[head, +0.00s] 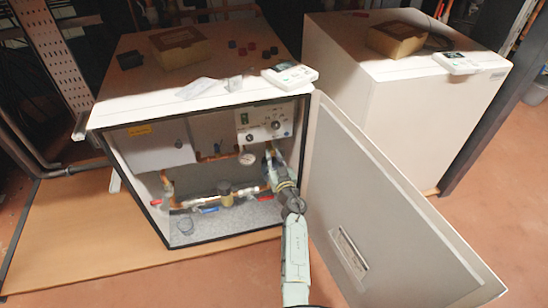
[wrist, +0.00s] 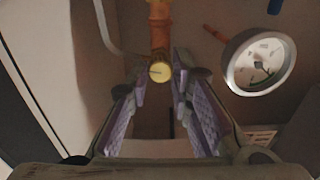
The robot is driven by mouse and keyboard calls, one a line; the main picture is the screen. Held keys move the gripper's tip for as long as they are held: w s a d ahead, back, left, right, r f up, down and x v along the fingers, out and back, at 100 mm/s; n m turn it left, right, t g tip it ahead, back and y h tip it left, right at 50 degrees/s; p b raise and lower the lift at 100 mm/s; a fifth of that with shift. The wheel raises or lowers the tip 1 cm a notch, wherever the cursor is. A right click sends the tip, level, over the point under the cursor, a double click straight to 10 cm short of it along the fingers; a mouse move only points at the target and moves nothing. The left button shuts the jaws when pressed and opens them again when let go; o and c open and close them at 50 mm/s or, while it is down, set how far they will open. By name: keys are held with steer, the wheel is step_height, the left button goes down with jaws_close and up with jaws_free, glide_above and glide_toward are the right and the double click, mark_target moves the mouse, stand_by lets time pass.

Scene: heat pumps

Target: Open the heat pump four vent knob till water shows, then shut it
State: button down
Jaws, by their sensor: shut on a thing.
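The vent knob (wrist: 160,73) is a small round brass-yellow cap at the end of an orange-brown fitting in the wrist view. It sits between the tips of my gripper (wrist: 160,82), whose purple-padded fingers are shut on it. In the head view my gripper (head: 273,160) reaches into the right side of the open heat pump cabinet (head: 112,158), and it hides the knob there. A faint line shows on the knob's face. I see no water at the knob in either view.
A round pressure gauge (wrist: 259,62) is close right of my gripper in the wrist view. The open door (head: 375,215) stands right of my arm. A control panel (head: 266,122) is above, with pipes and a red-handled valve (head: 240,200) below. A second white unit (head: 400,125) stands right.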

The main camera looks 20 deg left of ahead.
steer(key=n+p, duration=0.1)
steer(key=n, duration=0.9)
steer(key=shift+n, duration=0.4)
steer(key=n+b, duration=0.1)
steer(key=n, duration=0.4)
steer(key=n+b, duration=0.1)
steer(key=n, duration=0.4)
stand_by(0.4)
steer(key=c, duration=1.4)
jaws_free()
